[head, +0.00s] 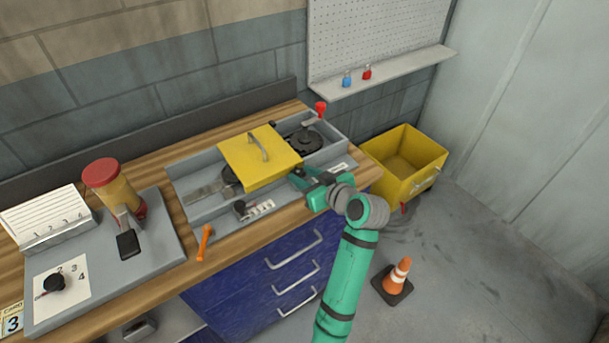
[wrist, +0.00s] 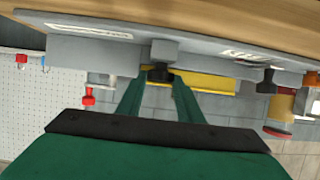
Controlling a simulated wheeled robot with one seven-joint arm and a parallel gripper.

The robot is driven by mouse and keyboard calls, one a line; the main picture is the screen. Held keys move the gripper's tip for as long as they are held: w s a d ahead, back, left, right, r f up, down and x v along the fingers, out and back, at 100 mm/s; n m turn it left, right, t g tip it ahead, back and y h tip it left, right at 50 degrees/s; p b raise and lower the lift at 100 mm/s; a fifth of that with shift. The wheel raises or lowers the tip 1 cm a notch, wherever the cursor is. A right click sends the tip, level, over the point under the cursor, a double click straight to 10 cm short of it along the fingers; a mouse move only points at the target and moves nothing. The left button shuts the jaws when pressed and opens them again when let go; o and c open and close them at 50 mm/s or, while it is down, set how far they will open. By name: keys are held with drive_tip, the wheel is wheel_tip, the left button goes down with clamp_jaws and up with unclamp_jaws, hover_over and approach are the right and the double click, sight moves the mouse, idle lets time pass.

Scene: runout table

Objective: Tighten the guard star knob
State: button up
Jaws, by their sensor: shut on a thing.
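The yellow guard (head: 260,150) lies shut across the middle of the grey runout table unit (head: 205,222), its handle on top. The black star knob (wrist: 160,75) shows in the wrist view below a grey block (wrist: 164,52) at the unit's front. My gripper (wrist: 158,80) is shut on the knob, one green finger on either side. In the head view my gripper (head: 297,178) is at the guard's front right corner and hides the knob. How far the knob is screwed in cannot be told.
A black selector knob (head: 240,207) and an orange handle (head: 204,240) are left of my gripper. A red-topped lever (head: 320,109) stands behind. A yellow bin (head: 405,165) and a traffic cone (head: 398,276) stand on the floor at right. The drawers (head: 290,262) are below.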

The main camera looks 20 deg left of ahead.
drive_tip(key=m+t+h, duration=0.2)
drive_tip(key=a+m+t+h, duration=0.1)
drive_tip(key=shift+s+m, duration=0.35)
drive_tip(key=shift+m, duration=0.05)
drive_tip(key=shift+s+m+t+h, duration=0.1)
drive_tip(key=shift+m+t+h, duration=0.4)
drive_tip(key=shift+m+h, duration=0.4)
drive_tip(key=o, duration=1.1)
drive_tip(key=shift+c, duration=0.2)
drive_tip(key=shift+s+a, duration=0.1)
drive_tip(key=shift+a, duration=0.1)
drive_tip(key=shift+r+n, duration=0.1)
drive_tip(key=shift+n, duration=0.2)
